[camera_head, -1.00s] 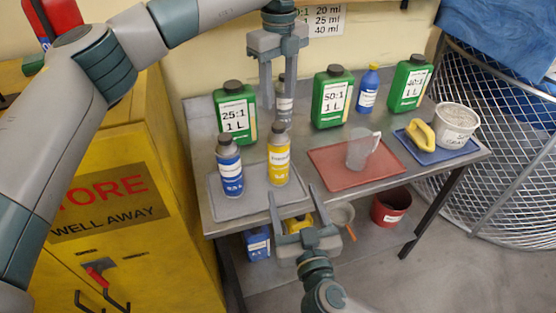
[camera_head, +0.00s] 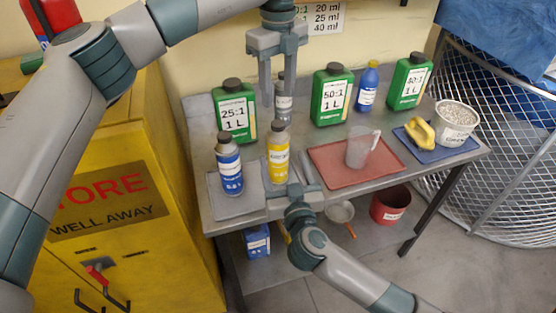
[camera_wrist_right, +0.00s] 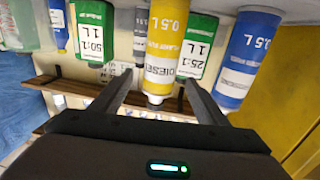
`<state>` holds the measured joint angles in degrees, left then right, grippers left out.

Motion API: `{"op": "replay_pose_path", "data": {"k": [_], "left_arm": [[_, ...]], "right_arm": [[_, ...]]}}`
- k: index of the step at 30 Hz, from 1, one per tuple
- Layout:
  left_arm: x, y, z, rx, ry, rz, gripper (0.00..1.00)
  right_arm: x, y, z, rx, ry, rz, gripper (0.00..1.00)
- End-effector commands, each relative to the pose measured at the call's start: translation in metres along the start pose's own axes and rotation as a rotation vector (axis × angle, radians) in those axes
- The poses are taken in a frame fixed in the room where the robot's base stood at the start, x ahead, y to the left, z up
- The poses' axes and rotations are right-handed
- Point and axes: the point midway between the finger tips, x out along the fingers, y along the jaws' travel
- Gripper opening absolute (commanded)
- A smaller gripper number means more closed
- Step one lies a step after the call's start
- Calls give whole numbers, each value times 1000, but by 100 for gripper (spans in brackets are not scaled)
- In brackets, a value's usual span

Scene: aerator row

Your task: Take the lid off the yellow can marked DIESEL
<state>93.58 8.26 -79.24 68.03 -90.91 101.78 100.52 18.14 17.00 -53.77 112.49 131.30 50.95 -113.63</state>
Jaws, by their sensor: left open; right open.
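The yellow can (camera_head: 278,160) stands upright toward the left front of the bench, its grey lid (camera_head: 279,126) on top. The right wrist view shows the can (camera_wrist_right: 166,40) upside down, with its DIESEL label readable. My right gripper (camera_head: 287,168) is open and empty, low in front of the can; its fingers show on either side of the can in the wrist view (camera_wrist_right: 155,92). I cannot tell whether they touch it. My left gripper (camera_head: 278,88) is open and empty, pointing down above and behind the can, in front of a grey bottle (camera_head: 284,104).
A blue bottle (camera_head: 229,168) stands just left of the can, on the grey mat (camera_head: 245,205). Green jugs (camera_head: 234,110) line the back. A red tray (camera_head: 330,170) with a clear jug (camera_head: 360,149) lies to the right. A yellow cabinet (camera_head: 160,265) stands left of the bench.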

Motion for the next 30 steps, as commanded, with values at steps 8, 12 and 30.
{"op": "replay_pose_path", "data": {"k": [8, 12, 30], "left_arm": [[0, 0, 0, 0, 0, 0, 43], [0, 0, 0, 0, 0, 0, 43], [0, 0, 0, 0, 0, 0, 43]], "right_arm": [[44, 0, 0, 0, 0, 1, 68], [58, 0, -1, 1, 1, 0, 68], [66, 0, 0, 1, 0, -1, 39]]}}
